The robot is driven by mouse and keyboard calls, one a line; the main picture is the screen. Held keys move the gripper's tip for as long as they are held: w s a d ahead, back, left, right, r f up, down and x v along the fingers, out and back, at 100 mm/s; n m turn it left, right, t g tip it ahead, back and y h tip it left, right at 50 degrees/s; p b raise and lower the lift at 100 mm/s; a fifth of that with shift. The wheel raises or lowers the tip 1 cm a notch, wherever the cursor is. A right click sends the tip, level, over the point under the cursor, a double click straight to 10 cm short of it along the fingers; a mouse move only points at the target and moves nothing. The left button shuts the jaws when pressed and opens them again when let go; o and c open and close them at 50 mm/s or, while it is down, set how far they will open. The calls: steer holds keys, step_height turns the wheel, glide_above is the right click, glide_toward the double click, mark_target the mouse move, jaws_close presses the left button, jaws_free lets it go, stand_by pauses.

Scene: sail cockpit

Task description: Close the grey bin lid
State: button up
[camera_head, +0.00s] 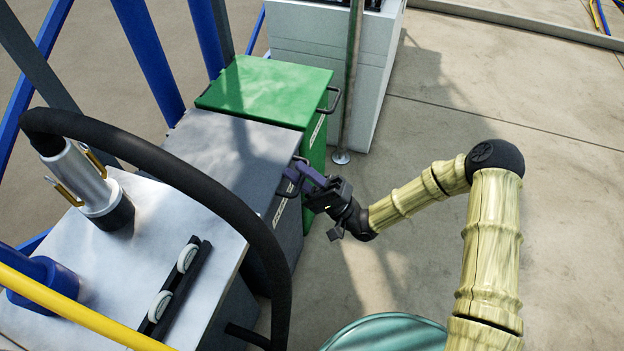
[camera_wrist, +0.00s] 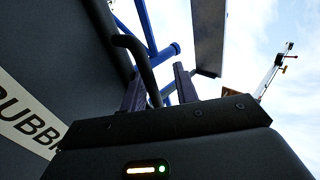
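The grey bin's lid (camera_head: 228,146) lies about level on top of the bin, beside the green bin; no gap shows from above. The dark bin front (camera_wrist: 50,75) fills the left of the wrist view, with a white label (camera_wrist: 28,125) starting "RUBB". A black bar handle (camera_wrist: 142,58) stands out from that front. My gripper (camera_head: 299,173) is at the front edge of the grey bin, by the handle. In the wrist view my gripper's (camera_wrist: 158,85) two purple fingers stand apart, with the handle's bar running down between them. Whether they touch it cannot be told.
A green bin (camera_head: 268,90) stands behind the grey one, and a white cabinet (camera_head: 330,45) with a metal pole (camera_head: 352,75) beyond it. A white-topped unit (camera_head: 150,235) with a thick black hose (camera_head: 225,195) is in front. Open floor (camera_head: 470,120) lies to the right.

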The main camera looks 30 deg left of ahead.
steer(key=p+v, duration=0.2)
steer(key=v, duration=1.5)
steer(key=shift+d+f, duration=0.15)
steer(key=shift+w, duration=0.15)
